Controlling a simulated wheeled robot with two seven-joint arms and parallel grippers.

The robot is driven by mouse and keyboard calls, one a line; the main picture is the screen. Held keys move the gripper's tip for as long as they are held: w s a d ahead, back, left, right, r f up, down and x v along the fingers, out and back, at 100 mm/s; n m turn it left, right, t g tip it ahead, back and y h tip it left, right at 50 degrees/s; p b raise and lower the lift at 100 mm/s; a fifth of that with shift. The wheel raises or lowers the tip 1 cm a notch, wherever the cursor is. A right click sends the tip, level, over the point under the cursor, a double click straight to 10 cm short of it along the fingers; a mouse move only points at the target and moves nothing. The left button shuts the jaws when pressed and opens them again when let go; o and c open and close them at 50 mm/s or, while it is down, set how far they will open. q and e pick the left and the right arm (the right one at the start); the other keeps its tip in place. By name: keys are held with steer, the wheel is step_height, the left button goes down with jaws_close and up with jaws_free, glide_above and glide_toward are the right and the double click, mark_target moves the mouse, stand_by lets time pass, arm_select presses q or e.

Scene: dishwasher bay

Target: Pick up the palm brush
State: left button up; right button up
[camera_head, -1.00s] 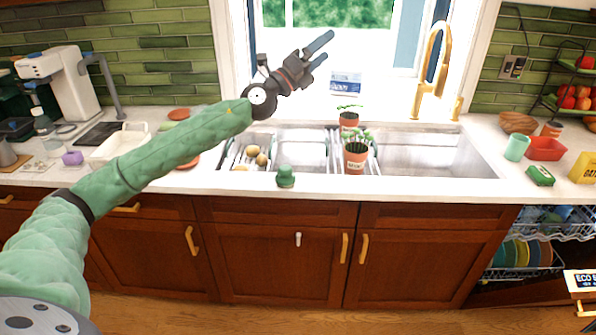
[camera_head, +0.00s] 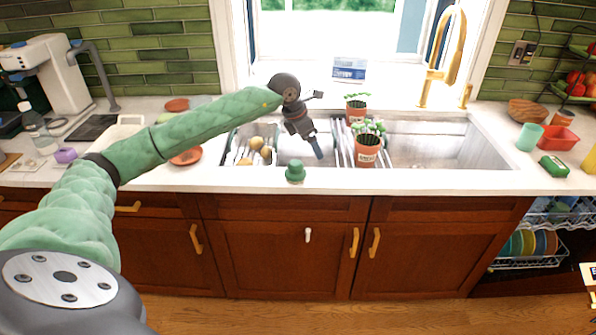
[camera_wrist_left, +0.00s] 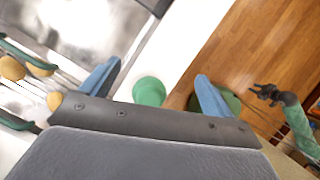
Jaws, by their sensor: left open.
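The palm brush (camera_head: 295,171) is a small green knob-topped thing standing on the counter's front edge, before the sink. In the left wrist view the green brush (camera_wrist_left: 149,91) lies between and beyond my two blue fingertips, touching neither. My left gripper (camera_head: 318,152) points down over the sink, just behind and right of the brush in the head view. In the left wrist view this gripper (camera_wrist_left: 158,85) is open and empty. My right gripper (camera_wrist_left: 264,94) shows small and dark in the left wrist view, away over the floor; its jaw state is unclear.
A dish rack with potatoes (camera_head: 259,144) is left of the gripper. A potted plant (camera_head: 367,150) stands close on its right, with a second pot (camera_head: 356,108) behind. The gold faucet (camera_head: 445,60) rises at the back. The counter strip beside the brush is clear.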

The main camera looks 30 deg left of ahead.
mark_target(295, 163)
arm_select(q)
steer(key=s+a+g+y, duration=0.1)
steer(key=s+a+f+g, duration=0.1)
steer(key=s, duration=0.1)
steer(key=shift+s+a+y, duration=0.3)
steer(key=shift+a+y, duration=0.05)
steer(key=shift+y, duration=0.05)
steer(key=shift+s+a+f, duration=0.15)
steer(key=shift+a+f, duration=0.1)
steer(key=shift+f, duration=0.05)
step_height(295, 163, down, 2)
steer(key=shift+f+p, duration=0.1)
steer(key=shift+p, duration=0.45)
steer(key=f+p, duration=0.1)
steer(key=f, duration=0.1)
steer(key=f+p, duration=0.1)
steer(key=f, duration=0.1)
steer(key=shift+d+p, duration=0.25)
steer(key=shift+p, duration=0.1)
steer(key=shift+f, duration=0.65)
arm_select(e)
step_height(295, 163, down, 13)
steer(key=s+d, duration=0.2)
steer(key=shift+s+d+f, duration=0.15)
steer(key=shift+s+d, duration=0.05)
arm_select(q)
steer(key=c, duration=1.1)
steer(key=shift+r, duration=0.1)
